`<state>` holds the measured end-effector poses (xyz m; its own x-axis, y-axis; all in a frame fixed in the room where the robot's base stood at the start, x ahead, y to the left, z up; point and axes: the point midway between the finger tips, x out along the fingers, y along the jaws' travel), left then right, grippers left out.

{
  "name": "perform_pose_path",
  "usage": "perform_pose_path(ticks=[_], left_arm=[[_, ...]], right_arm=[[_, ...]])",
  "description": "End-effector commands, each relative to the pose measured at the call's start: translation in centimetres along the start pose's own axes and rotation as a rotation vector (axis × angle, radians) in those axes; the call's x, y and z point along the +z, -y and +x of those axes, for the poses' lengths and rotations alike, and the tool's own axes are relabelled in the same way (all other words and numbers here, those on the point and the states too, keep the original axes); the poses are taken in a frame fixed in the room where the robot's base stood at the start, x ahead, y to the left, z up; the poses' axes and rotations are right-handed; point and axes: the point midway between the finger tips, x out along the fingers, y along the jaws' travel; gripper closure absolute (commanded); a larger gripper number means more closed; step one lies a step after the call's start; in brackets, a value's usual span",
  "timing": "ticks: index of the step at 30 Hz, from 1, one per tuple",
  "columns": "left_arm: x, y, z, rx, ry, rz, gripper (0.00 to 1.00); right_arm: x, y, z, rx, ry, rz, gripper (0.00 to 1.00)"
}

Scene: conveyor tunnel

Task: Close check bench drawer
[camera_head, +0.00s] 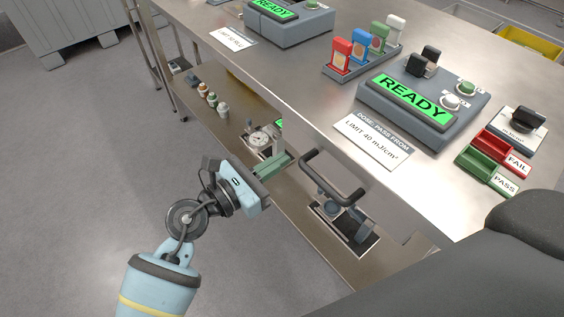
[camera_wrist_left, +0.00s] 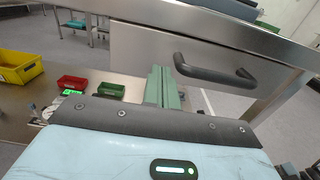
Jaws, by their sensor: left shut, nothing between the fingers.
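The check bench drawer shows in the left wrist view as a grey metal front panel (camera_wrist_left: 140,45) just under the bench top's edge. Its dark bar handle (camera_wrist_left: 215,74) also shows in the head view (camera_head: 333,190), below the bench edge. I cannot tell from these frames whether the front is flush. My left gripper (camera_head: 284,159) is shut and empty, to the left of the handle in the head view. Its green fingers (camera_wrist_left: 162,80) point toward the panel in the left wrist view, left of the handle. Contact is not clear. My right gripper is not in view.
The bench top (camera_head: 290,85) carries a READY unit (camera_head: 420,120), a rack of coloured cards (camera_head: 350,65), and red (camera_head: 500,147) and green (camera_head: 480,172) trays. A lower shelf (camera_head: 240,125) holds small bottles and a gauge (camera_head: 259,138).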

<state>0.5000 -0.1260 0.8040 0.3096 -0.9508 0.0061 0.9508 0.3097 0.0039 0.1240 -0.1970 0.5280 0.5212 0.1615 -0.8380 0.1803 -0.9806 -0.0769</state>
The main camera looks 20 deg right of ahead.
Motion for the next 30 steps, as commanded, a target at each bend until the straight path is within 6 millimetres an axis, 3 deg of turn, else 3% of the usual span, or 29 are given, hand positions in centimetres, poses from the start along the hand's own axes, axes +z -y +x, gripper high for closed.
perform_pose_path(ticks=[6, 12, 18, 30], left_arm=[[-0.2, 0.1, -4.9, 0.001, -0.004, 0.000, 1.00], [-0.2, 0.0, -7.9, 0.001, -0.004, -0.001, 1.00], [-0.1, 0.1, -9.1, -0.001, -0.003, -0.001, 1.00], [-0.1, 0.1, -9.2, 0.001, -0.001, -0.006, 1.00]], right_arm=[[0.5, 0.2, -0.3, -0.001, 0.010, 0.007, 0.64], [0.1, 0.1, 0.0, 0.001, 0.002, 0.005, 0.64], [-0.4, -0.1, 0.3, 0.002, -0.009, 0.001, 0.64], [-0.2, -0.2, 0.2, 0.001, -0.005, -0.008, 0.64]])
